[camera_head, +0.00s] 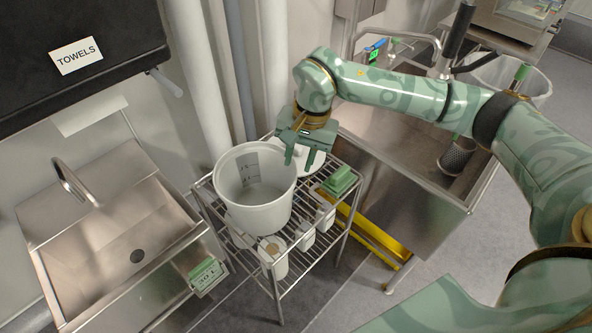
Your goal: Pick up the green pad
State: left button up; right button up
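A green pad (340,181) lies on the top shelf of the wire rack (352,201), at its right side. It looks like a small block, possibly stacked. My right gripper (300,158) comes in from the right and points down over the back of the rack. My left gripper is not in view.
A large white bucket (256,208) stands on the rack, left of the gripper. White containers (273,256) sit by the rack's front. A steel sink (120,250) is at left, a steel basin (415,158) at right. A yellow object (372,232) lies below.

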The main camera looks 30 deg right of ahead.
aim_at(342, 179)
jog(key=z, duration=1.2)
